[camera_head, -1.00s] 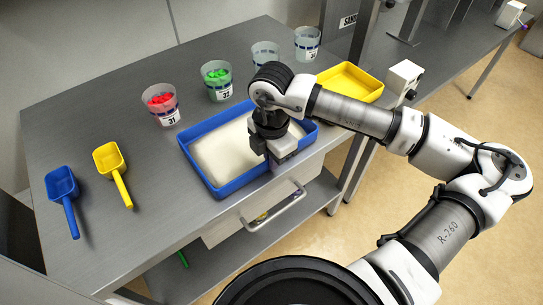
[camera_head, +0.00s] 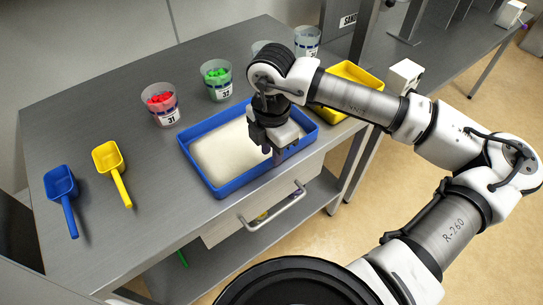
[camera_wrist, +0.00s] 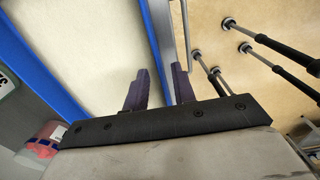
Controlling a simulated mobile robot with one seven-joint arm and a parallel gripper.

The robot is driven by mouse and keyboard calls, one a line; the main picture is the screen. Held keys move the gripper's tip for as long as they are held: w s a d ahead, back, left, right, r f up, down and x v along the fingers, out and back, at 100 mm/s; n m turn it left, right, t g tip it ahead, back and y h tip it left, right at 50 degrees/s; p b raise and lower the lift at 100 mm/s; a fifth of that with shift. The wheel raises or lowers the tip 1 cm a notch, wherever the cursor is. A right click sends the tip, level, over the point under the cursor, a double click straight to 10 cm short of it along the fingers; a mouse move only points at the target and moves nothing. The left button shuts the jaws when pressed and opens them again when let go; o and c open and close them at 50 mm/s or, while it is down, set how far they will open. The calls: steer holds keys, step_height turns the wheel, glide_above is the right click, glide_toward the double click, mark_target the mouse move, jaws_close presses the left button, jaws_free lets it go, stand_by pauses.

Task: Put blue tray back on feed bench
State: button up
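The blue tray (camera_head: 245,179) lies flat on the grey metal bench (camera_head: 110,225), close to its front edge above a drawer. A pale, powder-like fill covers its floor. My gripper (camera_head: 276,155) is above the tray's front right side, pointing down. In the wrist view the two dark fingers (camera_wrist: 160,88) are apart, with a gap between them. The tray's blue front wall (camera_wrist: 160,40) runs toward that gap. The fingers look clear of the rim, though the exact height is hard to tell.
Cups with red (camera_head: 161,103) and green (camera_head: 217,80) contents stand behind the tray. A blue scoop (camera_head: 61,185) and a yellow scoop (camera_head: 108,158) lie to the left. A yellow tray (camera_head: 350,80) is at the right, partly behind my arm. A drawer handle (camera_head: 277,208) juts out in front.

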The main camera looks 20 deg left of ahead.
step_height(320, 180, up, 9)
steer(key=b, duration=0.1)
steer(key=shift+s, duration=0.1)
stand_by(0.6)
